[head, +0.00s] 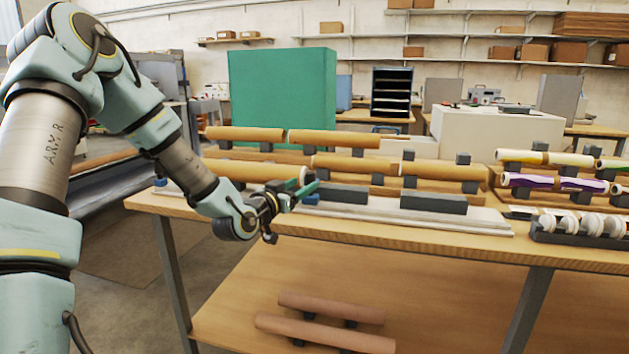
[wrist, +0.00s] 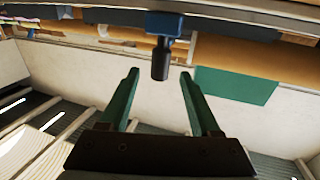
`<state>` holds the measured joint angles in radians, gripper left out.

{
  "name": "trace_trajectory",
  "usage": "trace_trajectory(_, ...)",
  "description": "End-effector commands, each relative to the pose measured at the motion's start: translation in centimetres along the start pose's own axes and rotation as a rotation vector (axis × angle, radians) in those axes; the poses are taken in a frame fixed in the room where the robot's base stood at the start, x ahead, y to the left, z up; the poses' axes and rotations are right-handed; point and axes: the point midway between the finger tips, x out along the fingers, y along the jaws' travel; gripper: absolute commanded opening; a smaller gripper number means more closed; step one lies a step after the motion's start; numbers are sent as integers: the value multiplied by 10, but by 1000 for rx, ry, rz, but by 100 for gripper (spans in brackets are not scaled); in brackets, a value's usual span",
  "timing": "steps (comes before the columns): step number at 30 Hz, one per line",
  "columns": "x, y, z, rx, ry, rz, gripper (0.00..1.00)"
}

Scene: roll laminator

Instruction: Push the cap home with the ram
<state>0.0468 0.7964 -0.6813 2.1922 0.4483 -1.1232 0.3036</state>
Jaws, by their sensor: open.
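My gripper (head: 304,190) is at the workbench's left part, its green fingers pointing right. In the wrist view my gripper (wrist: 159,73) is open and empty. A dark cylindrical knob (wrist: 160,62) on a blue block (wrist: 165,24) appears ahead, lined up with the gap between the fingertips; the distance is hard to judge. A small blue part (head: 312,199) shows just below the fingers in the head view. It sits by a pale long base (head: 400,218) carrying two dark blocks (head: 346,194) (head: 433,203). I cannot clearly make out the cap or which part is the ram.
Brown rolls (head: 344,138) lie on dark stands behind the base. Coloured rolls (head: 555,182) and a dark rack of white rings (head: 590,226) are at the right. More tubes (head: 325,332) lie on the lower shelf. The bench's front strip (head: 400,237) is clear.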

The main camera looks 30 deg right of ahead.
Motion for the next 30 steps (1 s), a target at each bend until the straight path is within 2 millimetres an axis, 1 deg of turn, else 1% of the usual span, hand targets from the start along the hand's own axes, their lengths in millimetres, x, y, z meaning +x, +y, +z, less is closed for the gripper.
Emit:
trace_trajectory(1,10,0,-2,-2,0,0,64)
trace_trajectory(6,43,0,-3,-2,0,-1,64)
trace_trajectory(9,59,0,-2,-1,-1,-1,64)
trace_trajectory(13,75,0,-1,0,-2,0,64)
trace_trajectory(18,85,-1,0,0,-3,-1,64)
trace_trajectory(26,86,-1,1,0,-4,-1,64)
trace_trajectory(28,86,-1,1,1,-4,-1,58)
trace_trajectory(30,86,-1,1,0,-4,-1,50)
